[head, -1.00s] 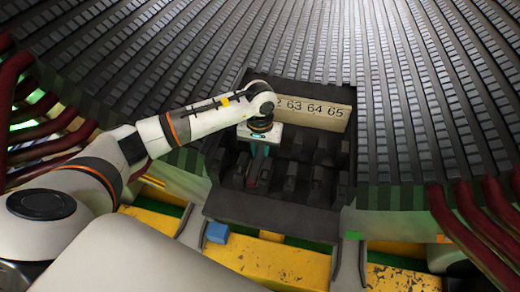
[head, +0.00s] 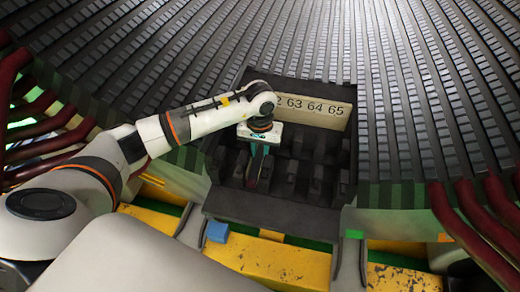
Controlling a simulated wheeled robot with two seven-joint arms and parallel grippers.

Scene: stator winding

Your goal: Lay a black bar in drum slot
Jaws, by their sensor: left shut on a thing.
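My left gripper (head: 255,172) points down into the dark open-topped box (head: 270,217) in front of the drum. It is shut on a black bar, which is mostly hidden by the fingers and the dark box. Several black bars (head: 317,186) sit in rows in the box. The drum (head: 420,120) with its long dark slots fills the upper part of the head view and both sides. My right gripper is not in view.
A pale plate numbered 63, 64, 65 (head: 318,110) stands at the box's back. Dark red pipes (head: 470,225) flank the drum at right, with more at left (head: 40,135). A yellow beam (head: 270,262) and a blue block (head: 217,232) lie in front.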

